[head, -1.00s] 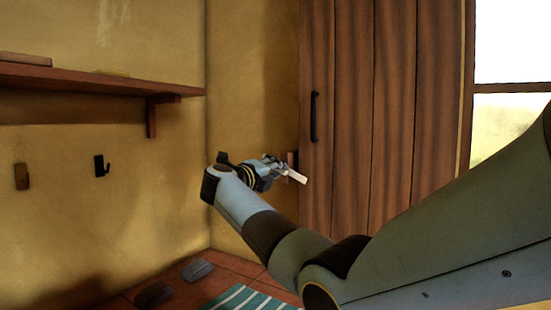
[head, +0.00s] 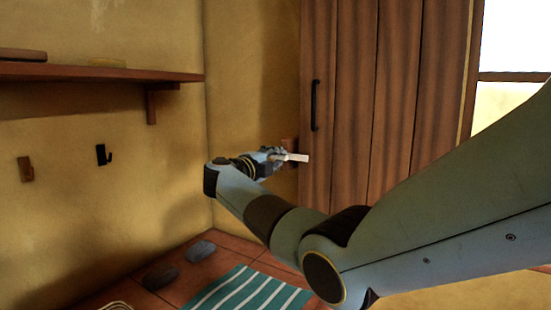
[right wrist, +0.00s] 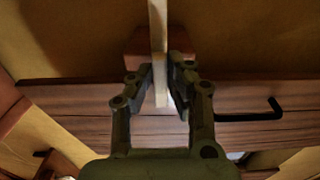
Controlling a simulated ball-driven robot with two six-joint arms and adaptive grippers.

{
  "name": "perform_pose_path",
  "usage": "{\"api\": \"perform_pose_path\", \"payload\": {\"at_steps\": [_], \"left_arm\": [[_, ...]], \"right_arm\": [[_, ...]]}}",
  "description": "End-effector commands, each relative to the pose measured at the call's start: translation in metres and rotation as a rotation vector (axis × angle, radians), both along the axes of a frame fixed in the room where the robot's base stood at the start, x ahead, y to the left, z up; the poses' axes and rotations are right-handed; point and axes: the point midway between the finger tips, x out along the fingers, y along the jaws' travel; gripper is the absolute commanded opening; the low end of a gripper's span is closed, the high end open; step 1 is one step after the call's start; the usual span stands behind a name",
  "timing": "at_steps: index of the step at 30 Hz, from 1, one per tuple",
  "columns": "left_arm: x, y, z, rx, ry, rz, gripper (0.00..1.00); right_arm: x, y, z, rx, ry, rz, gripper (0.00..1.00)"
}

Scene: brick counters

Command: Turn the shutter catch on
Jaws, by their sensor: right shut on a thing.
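The shutter catch (head: 298,157) is a pale flat lever on a small wooden block (head: 290,142) at the left edge of the brown plank shutter (head: 347,120). In the head view the lever lies nearly level, its free end over the shutter's edge. My right gripper (head: 276,154) is shut on the lever. In the right wrist view the pale lever (right wrist: 158,35) runs between the two fingers (right wrist: 161,85), with the block behind it. The fingers partly hide the lever. My left gripper is out of view.
The shutter has a black upright handle (head: 315,105). A wooden shelf (head: 100,73) and two hooks (head: 103,154) are on the left wall. A striped mat (head: 245,291) and grey stones (head: 200,250) lie on the tiled surface below. A bright window is at right.

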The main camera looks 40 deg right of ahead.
Motion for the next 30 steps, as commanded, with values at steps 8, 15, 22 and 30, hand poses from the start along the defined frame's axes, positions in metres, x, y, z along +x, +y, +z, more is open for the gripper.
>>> {"api": "perform_pose_path", "payload": {"at_steps": [8,15,22,30], "left_arm": [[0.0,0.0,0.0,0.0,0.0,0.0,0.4],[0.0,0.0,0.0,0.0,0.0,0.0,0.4],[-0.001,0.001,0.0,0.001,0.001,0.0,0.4],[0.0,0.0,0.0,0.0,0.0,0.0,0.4]], "right_arm": [[0.0,0.001,-0.002,0.002,0.005,0.001,0.2],[0.0,0.0,-0.001,0.0,0.002,0.001,0.38],[-0.001,0.005,-0.001,0.001,0.0,0.002,0.38],[-0.015,0.055,-0.002,0.005,0.001,0.003,0.38]]}}
